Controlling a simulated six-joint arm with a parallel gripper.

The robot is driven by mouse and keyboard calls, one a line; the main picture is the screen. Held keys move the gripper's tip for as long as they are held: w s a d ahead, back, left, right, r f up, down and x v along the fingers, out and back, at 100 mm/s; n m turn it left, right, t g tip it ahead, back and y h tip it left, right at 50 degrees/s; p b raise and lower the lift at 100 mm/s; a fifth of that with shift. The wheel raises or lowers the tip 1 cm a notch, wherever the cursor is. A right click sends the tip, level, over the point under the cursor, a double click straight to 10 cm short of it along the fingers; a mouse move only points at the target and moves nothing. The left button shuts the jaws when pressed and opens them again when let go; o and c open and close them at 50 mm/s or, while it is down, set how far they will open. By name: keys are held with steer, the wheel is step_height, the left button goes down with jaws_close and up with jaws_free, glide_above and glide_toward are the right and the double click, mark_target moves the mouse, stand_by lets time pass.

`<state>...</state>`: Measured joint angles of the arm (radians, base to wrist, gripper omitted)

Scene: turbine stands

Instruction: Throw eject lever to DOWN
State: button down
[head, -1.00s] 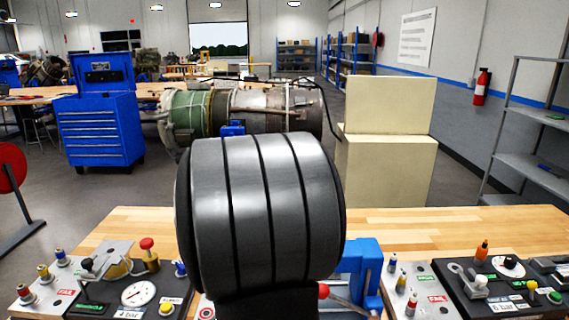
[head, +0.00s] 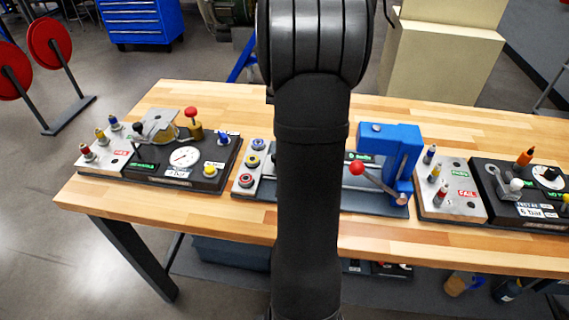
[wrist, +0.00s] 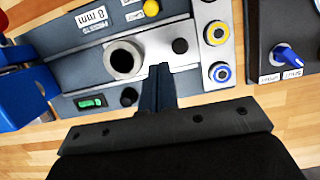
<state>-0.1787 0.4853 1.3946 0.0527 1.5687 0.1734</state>
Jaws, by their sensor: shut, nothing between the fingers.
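A blue press (head: 403,150) stands on the bench right of my arm, with a lever (head: 380,182) ending in a red ball knob (head: 357,168); the lever slopes down to the right from the knob. I cannot read a label naming it the eject lever. In the wrist view, my gripper (wrist: 160,72) is shut and empty, above a grey metal fixture with a round ring (wrist: 123,58). The blue press (wrist: 14,97) shows at the left edge there, with a bit of red (wrist: 3,20) above it. My arm hides the gripper and the fixture's middle in the head view.
Wrist view: a yellow-ringed button (wrist: 216,33) and a blue-ringed button (wrist: 221,72) sit right of the fingers. Head view: a left station has a gauge (head: 185,156) and knobs; a right panel (head: 451,192) carries several plungers. The wooden bench (head: 210,96) is clear at the back.

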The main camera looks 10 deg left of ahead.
steer(key=shift+w+r, duration=0.4)
steer(key=shift+r, duration=0.2)
steer(key=shift+f, duration=0.15)
